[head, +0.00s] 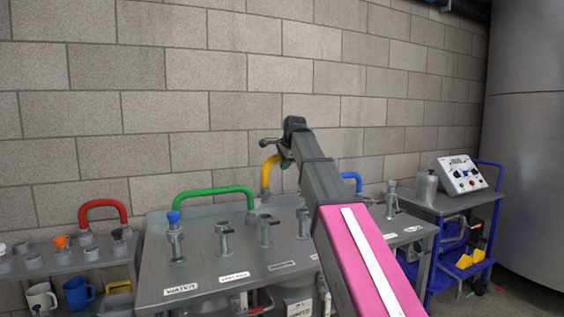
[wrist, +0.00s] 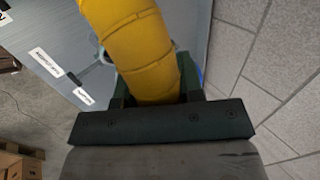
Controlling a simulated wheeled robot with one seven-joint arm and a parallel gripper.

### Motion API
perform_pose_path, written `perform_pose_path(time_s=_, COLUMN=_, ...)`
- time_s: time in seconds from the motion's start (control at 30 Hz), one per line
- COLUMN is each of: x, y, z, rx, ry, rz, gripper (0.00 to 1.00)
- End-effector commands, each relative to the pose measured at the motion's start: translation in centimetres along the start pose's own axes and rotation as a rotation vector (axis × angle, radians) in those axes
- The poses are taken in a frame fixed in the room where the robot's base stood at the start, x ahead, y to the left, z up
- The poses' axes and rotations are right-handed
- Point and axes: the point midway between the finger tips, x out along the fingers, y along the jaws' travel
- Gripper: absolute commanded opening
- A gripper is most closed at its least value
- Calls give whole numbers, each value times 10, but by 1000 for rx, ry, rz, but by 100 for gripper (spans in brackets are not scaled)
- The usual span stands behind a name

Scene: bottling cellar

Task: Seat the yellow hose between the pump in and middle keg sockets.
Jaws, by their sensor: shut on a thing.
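The yellow hose (head: 267,174) is a thick bent tube near the back of the steel bench (head: 215,291), in front of the block wall. My gripper (head: 284,156) is shut on it near the top of its bend. In the wrist view the yellow hose (wrist: 136,45) runs between the fingers of my gripper (wrist: 150,92). My arm hides the hose's right part in the head view. Upright metal fittings (head: 265,232) stand along the bench. I cannot read which labels name the pump in and middle keg sockets, nor tell whether the hose ends are seated.
A green hose (head: 212,192) arches left of the yellow one, and a blue hose (head: 352,178) shows right of my arm. A red hose (head: 103,205) stands on the left shelf. A blue cart (head: 487,234) with a control box (head: 461,174) is at right.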

Motion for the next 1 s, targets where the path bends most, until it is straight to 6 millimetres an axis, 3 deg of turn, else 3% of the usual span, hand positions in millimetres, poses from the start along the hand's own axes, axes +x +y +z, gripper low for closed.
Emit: perform_pose_path(time_s=1.0, x=45, y=30, z=0, rx=0, ry=0, rz=-1, gripper=11)
